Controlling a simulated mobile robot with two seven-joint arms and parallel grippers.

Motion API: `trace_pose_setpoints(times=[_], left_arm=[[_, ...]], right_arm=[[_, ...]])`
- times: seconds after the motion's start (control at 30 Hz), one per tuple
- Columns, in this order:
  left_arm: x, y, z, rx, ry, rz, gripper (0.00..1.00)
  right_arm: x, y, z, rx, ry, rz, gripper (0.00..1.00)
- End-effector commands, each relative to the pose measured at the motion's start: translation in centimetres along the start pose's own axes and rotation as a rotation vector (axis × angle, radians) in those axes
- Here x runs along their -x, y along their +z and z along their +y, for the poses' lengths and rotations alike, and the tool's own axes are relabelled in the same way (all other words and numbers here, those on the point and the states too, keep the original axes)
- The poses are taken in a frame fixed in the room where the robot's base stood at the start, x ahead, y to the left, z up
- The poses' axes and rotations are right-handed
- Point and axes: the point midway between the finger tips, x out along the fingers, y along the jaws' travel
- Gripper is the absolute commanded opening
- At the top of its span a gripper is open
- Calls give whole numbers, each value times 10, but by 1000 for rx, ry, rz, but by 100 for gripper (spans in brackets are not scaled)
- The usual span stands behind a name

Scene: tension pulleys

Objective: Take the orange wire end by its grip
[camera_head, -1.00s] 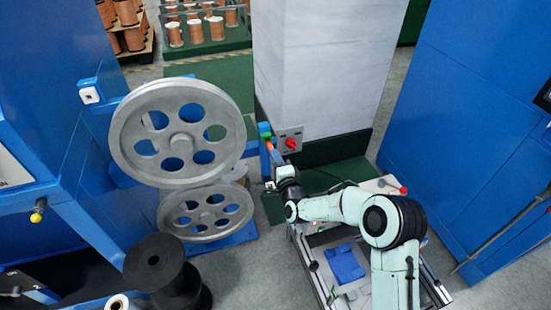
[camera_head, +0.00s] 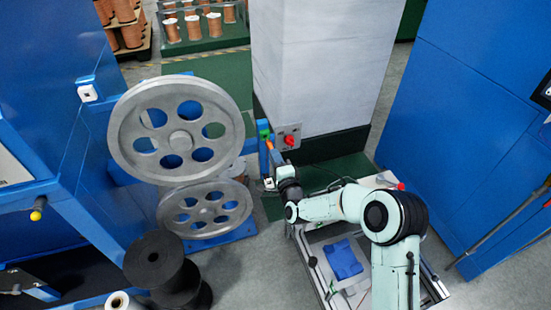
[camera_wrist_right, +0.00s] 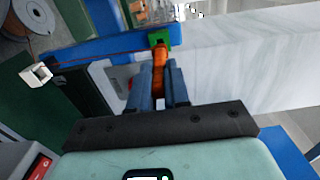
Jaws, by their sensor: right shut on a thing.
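The orange wire end (camera_wrist_right: 160,62) shows in the right wrist view between the two blue fingers of my right gripper (camera_wrist_right: 161,82), just below a green block (camera_wrist_right: 159,38). The fingers are shut on its orange grip, and they cover its lower part. In the head view, my right gripper (camera_head: 274,158) is beside the white column's base. A small bit of orange (camera_head: 269,144) shows at its fingertips, under the green block (camera_head: 263,133). A thin reddish wire (camera_wrist_right: 100,58) runs left from near the green block. My left gripper is not in view.
Two grey spoked pulleys (camera_head: 150,100) stand left of the gripper. A panel with a red knob (camera_head: 289,140) is close on its right. A black spool (camera_head: 155,262) stands at the lower left. A blue cabinet (camera_head: 480,120) is at the right. Grey floor is free between spool and cart.

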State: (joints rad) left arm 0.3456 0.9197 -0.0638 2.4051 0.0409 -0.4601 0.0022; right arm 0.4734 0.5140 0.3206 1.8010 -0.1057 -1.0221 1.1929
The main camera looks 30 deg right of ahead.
Motion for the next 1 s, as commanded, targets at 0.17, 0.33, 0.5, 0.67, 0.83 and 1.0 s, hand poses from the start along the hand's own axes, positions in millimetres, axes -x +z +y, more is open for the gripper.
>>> trace_pose_setpoints(times=[0.17,0.33,0.5,0.67,0.83,1.0], left_arm=[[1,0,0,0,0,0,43],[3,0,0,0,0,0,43],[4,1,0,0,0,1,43],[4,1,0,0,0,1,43],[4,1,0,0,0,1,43],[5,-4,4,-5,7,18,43]], right_arm=[[3,0,0,0,0,0,0],[8,0,0,0,0,0,0],[13,0,0,0,0,0,0],[14,0,0,0,-1,0,0],[14,0,0,0,-1,0,0],[14,0,0,0,-1,0,0]])
